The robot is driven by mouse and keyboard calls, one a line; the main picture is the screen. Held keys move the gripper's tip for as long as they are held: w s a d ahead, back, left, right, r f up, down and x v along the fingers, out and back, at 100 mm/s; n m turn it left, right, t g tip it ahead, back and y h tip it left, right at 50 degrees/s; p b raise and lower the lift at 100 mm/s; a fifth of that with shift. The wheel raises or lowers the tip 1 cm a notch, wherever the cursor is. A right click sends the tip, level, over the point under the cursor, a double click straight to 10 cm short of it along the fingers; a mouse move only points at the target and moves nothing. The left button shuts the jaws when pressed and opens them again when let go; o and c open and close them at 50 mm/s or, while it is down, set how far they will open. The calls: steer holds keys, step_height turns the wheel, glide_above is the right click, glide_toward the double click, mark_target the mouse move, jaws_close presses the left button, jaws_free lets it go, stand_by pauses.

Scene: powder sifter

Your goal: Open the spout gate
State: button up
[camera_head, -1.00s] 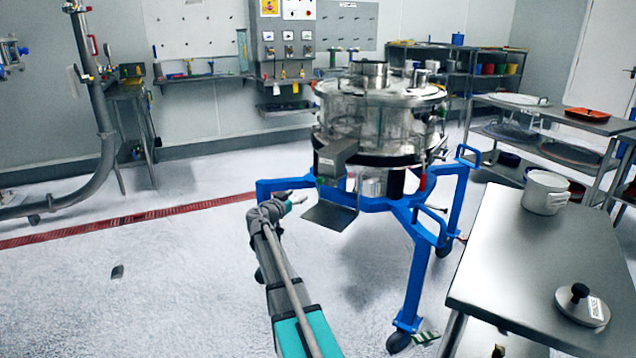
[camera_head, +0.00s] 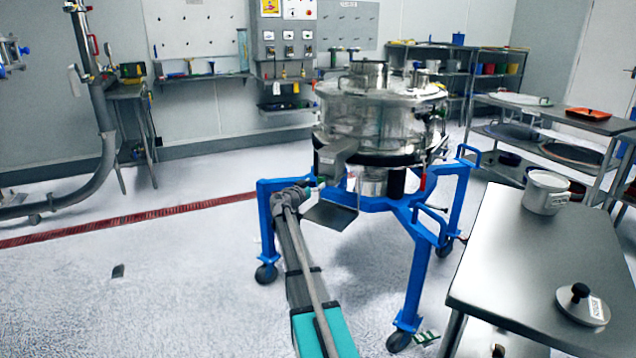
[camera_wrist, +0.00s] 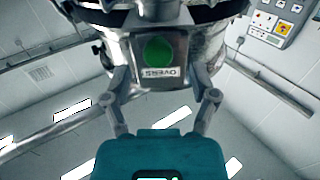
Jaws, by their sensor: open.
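The sifter (camera_head: 375,120) is a round steel drum on a blue wheeled frame. Its grey box-shaped spout (camera_head: 335,158) sticks out at the front left; a flat grey plate (camera_head: 330,215) sits below it. In the wrist view the spout's face (camera_wrist: 178,52) shows a round green disc (camera_wrist: 157,50) and an upside-down label (camera_wrist: 160,73) that seems to read "OVERS". My gripper (camera_head: 308,186) is at the spout's lower end. In the wrist view my gripper (camera_wrist: 160,82) is open, one finger on each side of the spout face. I cannot tell whether the fingers touch it.
A steel table (camera_head: 545,250) at the right holds a white pot (camera_head: 545,192) and a lid (camera_head: 582,303). Blue frame legs (camera_head: 412,285) stand right of my arm. Shelves stand at the back right.

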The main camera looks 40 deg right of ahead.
mark_target(319, 181)
steer(key=shift+x, duration=1.8)
jaws_close()
